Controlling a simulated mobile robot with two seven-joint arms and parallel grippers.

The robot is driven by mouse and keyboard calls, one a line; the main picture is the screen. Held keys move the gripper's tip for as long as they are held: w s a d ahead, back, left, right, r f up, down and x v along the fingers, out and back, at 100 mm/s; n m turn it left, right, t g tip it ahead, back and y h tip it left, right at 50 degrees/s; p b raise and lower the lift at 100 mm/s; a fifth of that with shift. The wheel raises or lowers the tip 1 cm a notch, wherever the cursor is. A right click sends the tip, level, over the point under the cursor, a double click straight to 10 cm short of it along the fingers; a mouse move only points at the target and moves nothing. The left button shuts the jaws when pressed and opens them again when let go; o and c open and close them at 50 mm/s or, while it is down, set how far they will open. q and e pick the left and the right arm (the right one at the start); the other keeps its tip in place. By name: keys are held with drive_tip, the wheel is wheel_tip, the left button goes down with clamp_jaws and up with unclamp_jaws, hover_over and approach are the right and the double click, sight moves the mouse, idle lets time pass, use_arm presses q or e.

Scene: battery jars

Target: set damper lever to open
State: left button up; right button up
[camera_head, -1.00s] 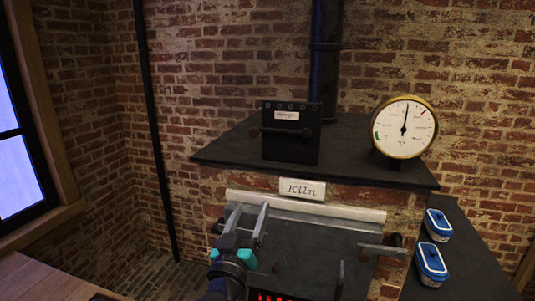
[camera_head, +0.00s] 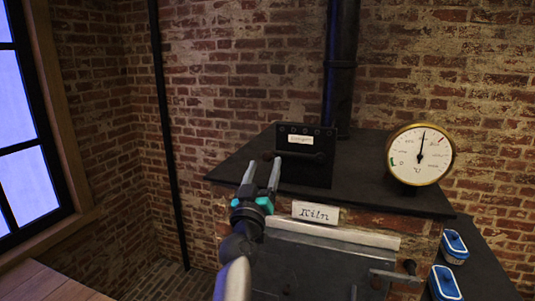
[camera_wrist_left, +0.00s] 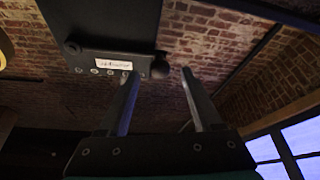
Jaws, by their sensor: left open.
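The damper box (camera_head: 318,171) is a black panel with a white label (camera_head: 300,139), standing on the kiln's dark top. Its dark lever (camera_head: 300,155) lies about level across the front, with a round knob at the left end. My left gripper (camera_head: 262,163) is open and empty at the box's left front, its fingers pointing up toward the knob. In the left wrist view the knob (camera_wrist_left: 160,68) appears between the two fingertips, beyond them; I cannot tell the exact gap. The label's writing is too small to read. My right gripper is out of view.
A round dial gauge (camera_head: 420,154) stands right of the box on the kiln top (camera_head: 385,196). The "Kiln" sign (camera_head: 315,212) is below, above the kiln door (camera_head: 310,262). A dark pipe (camera_head: 341,70) rises behind. Blue-lidded containers (camera_head: 453,247) sit at right.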

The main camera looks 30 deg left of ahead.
sight(267, 160)
use_arm(q)
drive_tip(key=shift+x, duration=2.2)
drive_tip(key=shift+c, duration=0.3)
clamp_jaws()
drive_tip(key=shift+d, duration=0.1)
